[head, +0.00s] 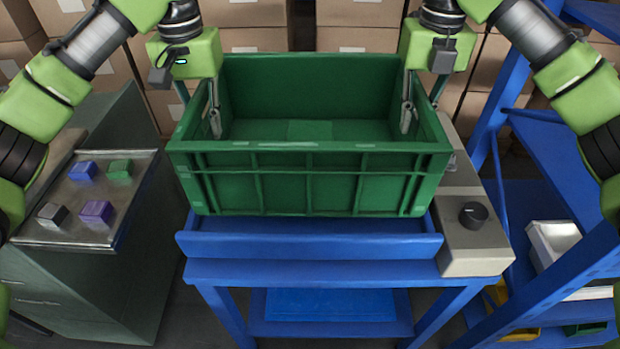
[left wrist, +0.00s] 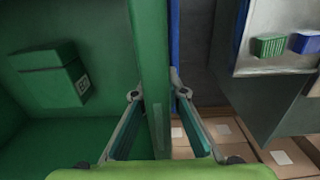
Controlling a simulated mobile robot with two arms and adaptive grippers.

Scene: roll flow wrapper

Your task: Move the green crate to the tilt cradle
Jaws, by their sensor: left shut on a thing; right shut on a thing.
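The green crate (head: 305,185) is upright and level over the blue tilt cradle (head: 310,247), behind its front lip. I cannot tell whether its base rests on the cradle or hangs just above it. My left gripper (head: 200,108) is shut on the crate's left wall, one finger inside and one outside. In the left wrist view the crate wall (left wrist: 155,60) runs between the fingertips (left wrist: 158,95). My right gripper (head: 420,106) is shut on the right wall in the same way. A green block-like shape with a label (left wrist: 50,78) shows inside the crate.
A grey control box with a black knob (head: 473,215) stands right of the cradle. A metal tray (head: 75,228) with several small coloured blocks tops a cabinet at left. A blue rack (head: 560,170) stands close at right. Cardboard boxes (head: 255,40) are stacked behind.

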